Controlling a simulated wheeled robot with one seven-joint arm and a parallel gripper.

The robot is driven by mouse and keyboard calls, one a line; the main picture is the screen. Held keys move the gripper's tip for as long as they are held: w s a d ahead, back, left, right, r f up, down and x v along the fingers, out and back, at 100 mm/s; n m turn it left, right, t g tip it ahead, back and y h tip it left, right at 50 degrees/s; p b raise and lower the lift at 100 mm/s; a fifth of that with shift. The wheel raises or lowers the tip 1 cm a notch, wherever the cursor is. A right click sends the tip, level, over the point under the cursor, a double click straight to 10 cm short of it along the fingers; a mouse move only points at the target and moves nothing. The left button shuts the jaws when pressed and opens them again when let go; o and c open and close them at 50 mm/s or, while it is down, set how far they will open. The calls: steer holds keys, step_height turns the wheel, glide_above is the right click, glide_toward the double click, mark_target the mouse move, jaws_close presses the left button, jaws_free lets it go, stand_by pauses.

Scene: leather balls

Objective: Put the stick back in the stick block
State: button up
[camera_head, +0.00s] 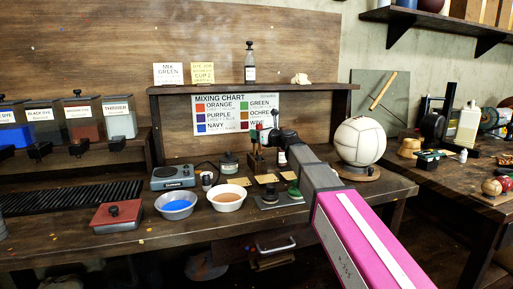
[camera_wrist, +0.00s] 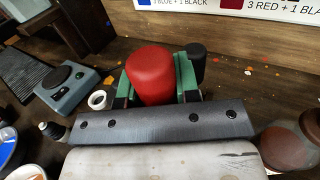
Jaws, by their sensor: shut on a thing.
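My gripper (camera_wrist: 160,82) has green fingers and is shut on a thick red-topped stick (camera_wrist: 150,72). The stick's red end faces the wrist camera, and its lower part is hidden. In the head view my gripper (camera_head: 258,137) is over the back of the bench, in front of the mixing chart. A small wooden piece, which looks like the stick block (camera_head: 256,161), stands just below it, partly hidden by my arm. A black round end (camera_wrist: 196,49) shows right behind the fingers in the wrist view. I cannot tell whether the stick touches the block.
A blue bowl (camera_head: 176,207), a brown bowl (camera_head: 228,199) and a scale (camera_head: 173,177) stand to the left on the bench. A white ball (camera_head: 360,143) sits on a stand to the right. The upper shelf (camera_head: 220,89) is close above my gripper.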

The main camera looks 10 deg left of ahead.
steer(key=shift+f, duration=2.35)
steer(key=o, duration=0.9)
steer(key=v, duration=1.2)
